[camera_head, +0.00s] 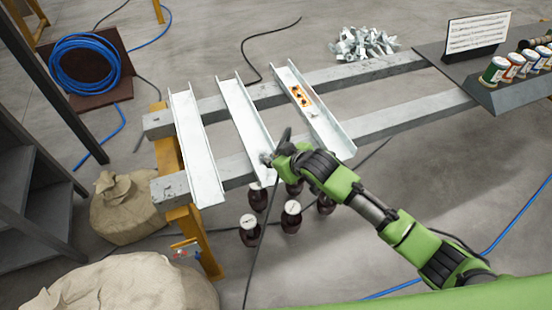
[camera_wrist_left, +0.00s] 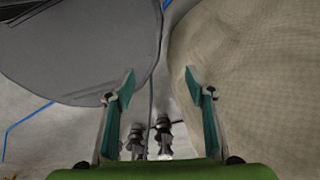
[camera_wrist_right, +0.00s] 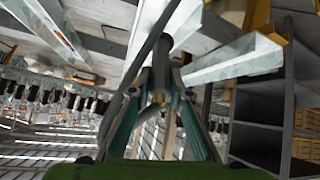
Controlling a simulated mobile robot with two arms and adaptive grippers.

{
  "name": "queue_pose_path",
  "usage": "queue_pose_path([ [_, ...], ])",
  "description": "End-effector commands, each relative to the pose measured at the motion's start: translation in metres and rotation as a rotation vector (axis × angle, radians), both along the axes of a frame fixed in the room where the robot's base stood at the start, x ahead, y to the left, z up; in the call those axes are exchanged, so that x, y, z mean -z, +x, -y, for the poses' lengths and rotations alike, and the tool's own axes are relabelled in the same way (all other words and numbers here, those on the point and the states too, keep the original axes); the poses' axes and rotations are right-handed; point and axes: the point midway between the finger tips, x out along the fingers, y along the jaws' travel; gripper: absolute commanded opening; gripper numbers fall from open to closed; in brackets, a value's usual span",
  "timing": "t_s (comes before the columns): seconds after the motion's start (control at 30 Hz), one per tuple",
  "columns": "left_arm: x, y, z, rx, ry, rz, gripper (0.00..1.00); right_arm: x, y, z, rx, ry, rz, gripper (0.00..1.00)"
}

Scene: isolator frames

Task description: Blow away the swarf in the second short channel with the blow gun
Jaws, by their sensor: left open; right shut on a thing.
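Three pale metal channels lie across two grey beams in the head view: a left channel (camera_head: 196,150), a middle channel (camera_head: 247,122) and a right channel (camera_head: 318,115). My right gripper (camera_head: 283,157) is shut on the blow gun (camera_head: 267,158), at the near end of the middle channel. In the right wrist view the dark gun (camera_wrist_right: 160,72) stands between the teal fingers. Whether its nozzle touches the channel cannot be told. I cannot make out swarf in the middle channel. My left gripper (camera_wrist_left: 160,98) is open and empty; it is outside the head view.
Bolts (camera_head: 363,43) are heaped behind the beams (camera_head: 395,118). Cans (camera_head: 495,70) stand on a dark shelf at right. Sacks (camera_head: 122,205) and a blue hose coil (camera_head: 85,64) are at left.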

Motion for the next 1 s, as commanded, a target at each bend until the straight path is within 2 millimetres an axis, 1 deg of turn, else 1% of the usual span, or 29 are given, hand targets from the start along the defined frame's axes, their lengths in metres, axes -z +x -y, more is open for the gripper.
queue_pose_path([
  [0.47,0.001,0.000,0.000,0.000,0.000,0.000,0.49,0.000,0.005,-0.002,0.000,-0.001,-0.001,0.00],
  [1.0,0.006,0.000,0.000,0.000,0.000,0.000,0.49,0.000,0.020,-0.006,0.001,0.001,0.000,0.00],
])
